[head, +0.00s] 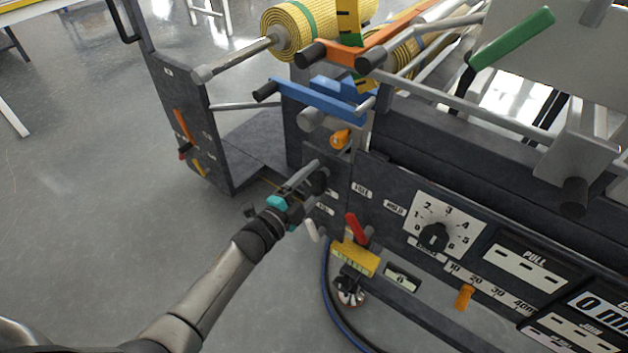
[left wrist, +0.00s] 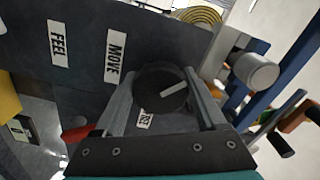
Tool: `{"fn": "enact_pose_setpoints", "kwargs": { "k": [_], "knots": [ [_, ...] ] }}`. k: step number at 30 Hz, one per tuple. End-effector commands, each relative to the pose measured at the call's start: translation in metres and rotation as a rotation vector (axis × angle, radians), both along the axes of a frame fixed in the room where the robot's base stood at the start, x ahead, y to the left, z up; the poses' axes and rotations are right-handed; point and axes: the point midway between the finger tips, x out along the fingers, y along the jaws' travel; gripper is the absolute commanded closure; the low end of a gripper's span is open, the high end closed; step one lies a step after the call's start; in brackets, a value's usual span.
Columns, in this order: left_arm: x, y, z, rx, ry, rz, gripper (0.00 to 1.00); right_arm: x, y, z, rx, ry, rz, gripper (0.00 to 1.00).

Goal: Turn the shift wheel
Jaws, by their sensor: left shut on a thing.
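The shift wheel is a round black knob (left wrist: 158,88) with a pale pointer mark, on the dark machine panel. In the left wrist view, my left gripper (left wrist: 161,78) has one finger on each side of the wheel and is shut on it. The pointer mark slants across the wheel face. In the head view, my left gripper (head: 318,178) is at the left end of the machine's front panel, and its fingers hide most of the wheel. My right gripper is in neither view.
A red lever (head: 356,228), a yellow block (head: 355,258) and a numbered dial (head: 434,237) are to the right of my gripper. A blue bar (head: 315,102) and an orange knob (head: 340,138) are above. Open floor (head: 90,210) lies to the left.

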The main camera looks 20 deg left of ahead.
Motion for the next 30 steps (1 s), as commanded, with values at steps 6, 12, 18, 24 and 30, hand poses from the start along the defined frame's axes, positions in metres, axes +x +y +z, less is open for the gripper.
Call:
{"fn": "enact_pose_setpoints", "kwargs": {
  "k": [6, 12, 18, 24, 30],
  "knots": [
    [0.0, 0.0, 0.0, 0.001, 0.001, 0.0, 0.07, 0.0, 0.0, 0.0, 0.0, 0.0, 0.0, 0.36],
    [0.0, 0.0, 0.0, 0.002, 0.0, 0.0, 0.0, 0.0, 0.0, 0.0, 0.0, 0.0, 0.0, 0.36],
    [-0.003, 0.001, 0.0, 0.002, 0.0, 0.0, 0.0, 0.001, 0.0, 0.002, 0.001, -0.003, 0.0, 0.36],
    [-0.021, 0.007, 0.001, 0.002, 0.003, 0.0, 0.0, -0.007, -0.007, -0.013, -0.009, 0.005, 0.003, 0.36],
    [-0.05, 0.018, 0.001, 0.003, 0.003, 0.001, 0.0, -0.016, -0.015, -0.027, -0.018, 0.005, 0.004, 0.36]
  ]
}}
